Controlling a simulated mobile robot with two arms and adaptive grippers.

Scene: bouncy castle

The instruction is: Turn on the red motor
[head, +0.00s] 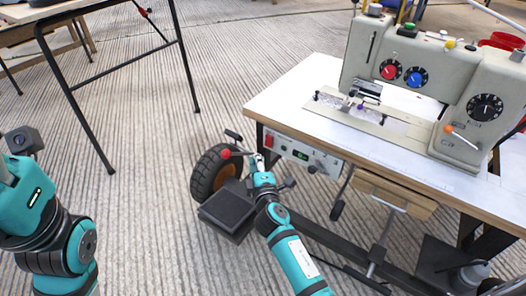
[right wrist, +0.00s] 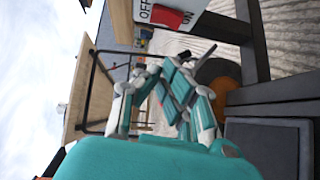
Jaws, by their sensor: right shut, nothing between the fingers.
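The red switch (head: 268,141) sits at the left end of the pale control box (head: 300,154) under the front edge of the sewing table. In the right wrist view the red rocker switch (right wrist: 170,18) shows at the top, between the printed words OFF and ON. My right gripper (head: 259,160) is shut and empty, just below the switch in the head view. I cannot tell whether it touches the switch. My left arm shows at the left edge, but its gripper fingers are out of sight.
The sewing machine (head: 425,75) stands on the white tabletop (head: 290,95). A black wheel (head: 213,171) and a lever with a red knob (head: 226,154) are close left of my right gripper. A wooden drawer (head: 395,193) hangs under the table.

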